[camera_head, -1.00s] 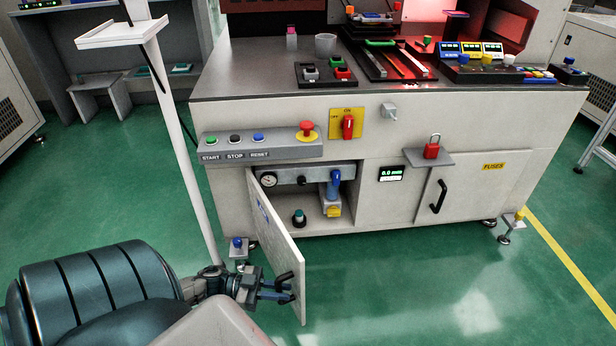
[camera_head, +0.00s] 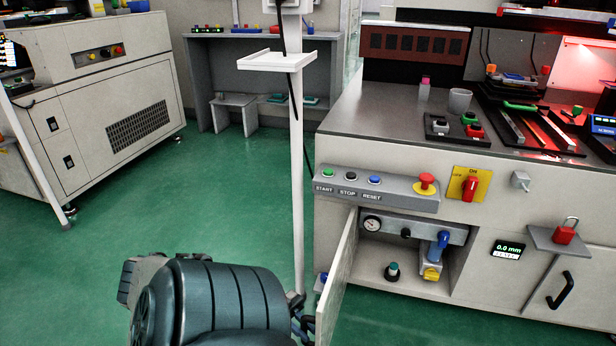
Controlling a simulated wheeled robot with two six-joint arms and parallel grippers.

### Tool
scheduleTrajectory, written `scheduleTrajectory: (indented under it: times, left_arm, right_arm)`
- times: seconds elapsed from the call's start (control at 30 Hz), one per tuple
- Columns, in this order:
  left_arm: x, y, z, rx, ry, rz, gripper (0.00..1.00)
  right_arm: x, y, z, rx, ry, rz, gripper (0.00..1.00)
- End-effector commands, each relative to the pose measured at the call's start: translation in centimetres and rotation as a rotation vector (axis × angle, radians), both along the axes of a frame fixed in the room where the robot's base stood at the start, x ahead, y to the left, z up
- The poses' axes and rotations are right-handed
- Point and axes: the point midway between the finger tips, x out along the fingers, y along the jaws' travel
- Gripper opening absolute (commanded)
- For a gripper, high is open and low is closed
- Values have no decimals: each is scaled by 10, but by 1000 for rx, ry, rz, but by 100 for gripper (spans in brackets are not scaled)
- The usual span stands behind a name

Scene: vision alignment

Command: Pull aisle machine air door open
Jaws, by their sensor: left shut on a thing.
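The air door (camera_head: 338,278) is a light grey panel on the left of the machine's lower front. It stands swung out from its opening, and its lower end is cut off by the picture's bottom edge. The open compartment (camera_head: 412,276) shows a gauge (camera_head: 372,224), a blue-handled valve (camera_head: 439,245) and a green-topped knob (camera_head: 393,271). My left gripper (camera_head: 306,323) is low in the picture, at the left face of the door, shut on the door's handle. My dark arm partly hides the gripper, and the grip itself is hard to see. My right gripper is out of view.
A white post with a small tray (camera_head: 278,61) stands just left of the door. A control panel (camera_head: 376,188) with buttons juts out above the compartment. A grey cabinet (camera_head: 100,110) stands at the left. Green floor (camera_head: 215,200) between them is clear.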

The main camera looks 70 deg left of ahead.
Motion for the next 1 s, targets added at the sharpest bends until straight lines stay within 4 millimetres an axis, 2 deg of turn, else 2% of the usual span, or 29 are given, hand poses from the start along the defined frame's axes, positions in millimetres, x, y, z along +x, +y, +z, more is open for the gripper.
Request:
scheduleTrajectory:
  times: [0.2, 0.23, 0.57, 0.73, 1.0]
  left_arm:
    - [0, 0, -1, 1, 1, 1, 0]
    - [0, 0, -1, 1, 1, 1, 22]
    - [-1, 2, 0, 1, 0, 0, 22]
    - [-8, 22, 0, 2, 1, 1, 22]
    - [-28, 73, -2, 3, 1, 3, 22]
  right_arm:
    - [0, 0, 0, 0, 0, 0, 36]
    - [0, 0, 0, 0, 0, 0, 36]
    - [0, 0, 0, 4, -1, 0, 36]
    - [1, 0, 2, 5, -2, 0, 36]
    - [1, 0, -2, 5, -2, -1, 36]
